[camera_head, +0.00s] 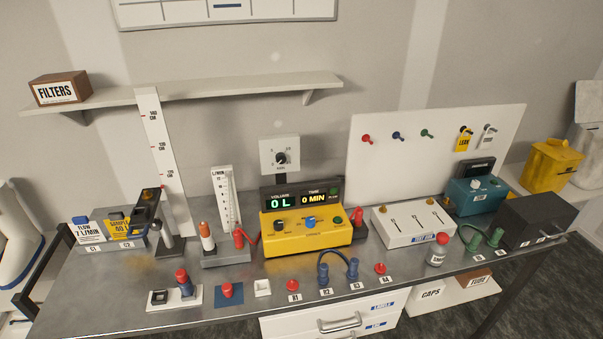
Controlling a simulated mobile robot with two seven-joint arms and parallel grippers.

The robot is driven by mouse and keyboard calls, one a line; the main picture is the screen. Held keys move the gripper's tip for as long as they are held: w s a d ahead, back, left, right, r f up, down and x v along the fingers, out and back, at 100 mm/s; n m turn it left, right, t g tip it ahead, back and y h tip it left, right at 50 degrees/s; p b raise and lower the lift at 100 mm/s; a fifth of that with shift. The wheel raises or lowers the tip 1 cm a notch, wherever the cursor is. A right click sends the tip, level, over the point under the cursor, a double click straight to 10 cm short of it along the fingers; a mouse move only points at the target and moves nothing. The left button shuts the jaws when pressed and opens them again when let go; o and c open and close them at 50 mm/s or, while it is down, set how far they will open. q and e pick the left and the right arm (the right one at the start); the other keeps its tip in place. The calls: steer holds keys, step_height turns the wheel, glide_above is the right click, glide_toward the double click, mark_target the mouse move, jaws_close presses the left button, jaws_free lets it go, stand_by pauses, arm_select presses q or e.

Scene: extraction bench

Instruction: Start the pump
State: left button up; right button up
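A yellow unit (300,238) stands at the middle of the metal bench. No label reading "pump" is legible, so I cannot tell for sure that this is the pump. A flow tube marked L/MIN (226,195) stands to its left. Neither of my grippers is in view.
A small switch box (172,297), numbered ports with a blue hose (338,272), a white slotted box (412,225), a bottle (439,249) and a black box (525,219) occupy the bench. A pegboard (440,145) stands behind.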

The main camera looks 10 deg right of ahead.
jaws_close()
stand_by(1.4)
